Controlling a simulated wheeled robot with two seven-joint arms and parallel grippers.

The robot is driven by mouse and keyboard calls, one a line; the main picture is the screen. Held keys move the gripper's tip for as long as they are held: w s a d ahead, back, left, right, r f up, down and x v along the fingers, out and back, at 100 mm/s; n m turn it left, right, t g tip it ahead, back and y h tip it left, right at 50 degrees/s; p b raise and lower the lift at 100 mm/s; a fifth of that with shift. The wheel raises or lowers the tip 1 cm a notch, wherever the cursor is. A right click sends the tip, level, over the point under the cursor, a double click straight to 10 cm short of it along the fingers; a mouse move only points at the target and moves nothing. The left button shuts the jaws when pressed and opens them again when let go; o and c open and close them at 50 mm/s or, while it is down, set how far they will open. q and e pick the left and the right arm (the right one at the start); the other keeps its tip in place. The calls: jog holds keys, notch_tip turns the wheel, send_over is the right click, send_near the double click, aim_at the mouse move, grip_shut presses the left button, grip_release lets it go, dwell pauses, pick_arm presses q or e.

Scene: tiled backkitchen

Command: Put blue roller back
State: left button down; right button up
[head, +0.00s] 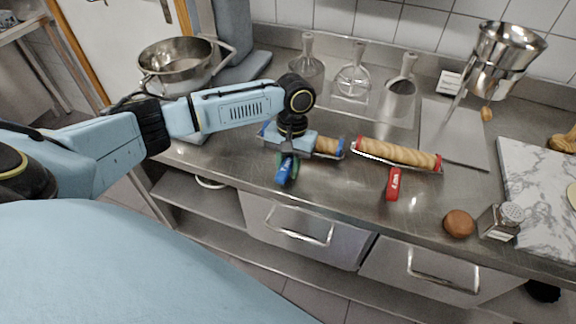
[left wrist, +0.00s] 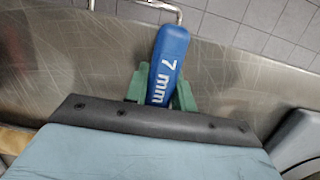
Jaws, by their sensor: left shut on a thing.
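The blue roller (head: 326,145) has a wooden, ridged cylinder with blue ends, partly hidden behind my left arm in the head view. Its blue handle (head: 284,171) points toward the counter's front edge. In the left wrist view the handle (left wrist: 168,58) shows a white "7 mm" marking. My left gripper (head: 287,163) has green fingers and is shut on this handle; they show at its two sides in the left wrist view (left wrist: 160,92). I cannot tell whether the roller touches the counter. My right gripper is not in view.
A red-ended roller (head: 400,155) with a red handle (head: 393,184) lies right of the blue one.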

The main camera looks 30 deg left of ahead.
pick_arm(q)
jog(key=c, duration=1.2)
grip_release()
jog(key=shift+f, duration=0.1)
jog(key=shift+o, duration=0.2)
jog(key=v, duration=1.2)
jog(key=shift+p, duration=0.4)
jog(key=shift+s, duration=0.1)
